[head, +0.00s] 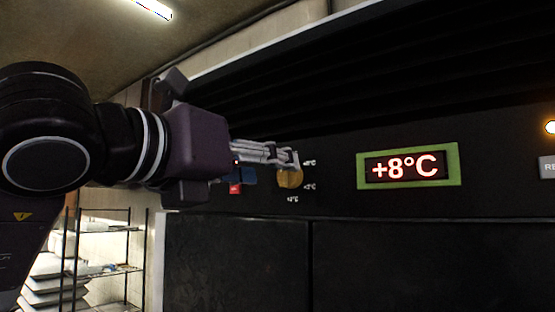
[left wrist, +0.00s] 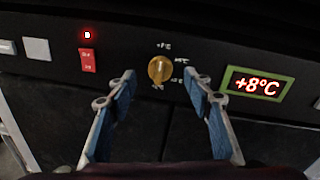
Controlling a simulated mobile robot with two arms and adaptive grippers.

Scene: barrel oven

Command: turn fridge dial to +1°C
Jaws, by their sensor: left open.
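The fridge dial is a round brass-yellow knob (head: 290,178) on the black panel, with small white temperature marks around it. It also shows in the left wrist view (left wrist: 159,69), between and beyond my fingertips. The display (head: 408,167) in a green frame reads +8°C, and it shows at the right in the left wrist view (left wrist: 257,86). My left gripper (head: 292,160) is at the dial in the head view and partly covers it. In the left wrist view my left gripper (left wrist: 158,84) is open, with one finger on each side below the dial. Contact cannot be told. My right gripper is not in view.
A red switch (left wrist: 88,60) with a red lamp (left wrist: 87,35) above it sits left of the dial. A grey button (head: 547,167) is at the far right. Dark fridge doors (head: 400,262) lie below the panel. A wire shelf (head: 105,262) stands at the left.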

